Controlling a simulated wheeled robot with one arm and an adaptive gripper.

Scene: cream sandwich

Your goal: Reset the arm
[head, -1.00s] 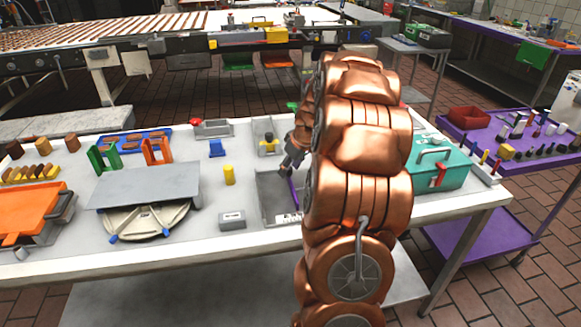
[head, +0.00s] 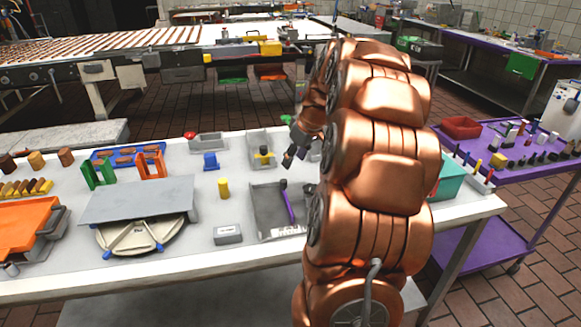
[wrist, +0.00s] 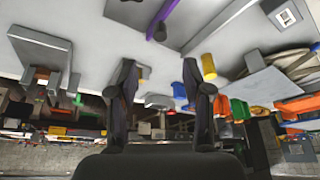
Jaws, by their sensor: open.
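My gripper (head: 291,158) is at the end of my copper-coloured arm, above the back part of the white table (head: 130,262). In the wrist view its two dark fingers (wrist: 158,75) stand apart with nothing between them. A grey tray (head: 268,218) sits on the table below and in front of the gripper. A purple stick-like tool (head: 287,203) lies in the tray and is apart from the gripper. My arm hides part of the table's right side.
A yellow cylinder (head: 223,188), a blue block (head: 210,161) and a grey box (head: 227,234) stand left of the tray. A grey board (head: 137,199) covers part of a round device. A teal box (head: 447,181) is partly behind my arm. A purple cart (head: 500,170) stands at right.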

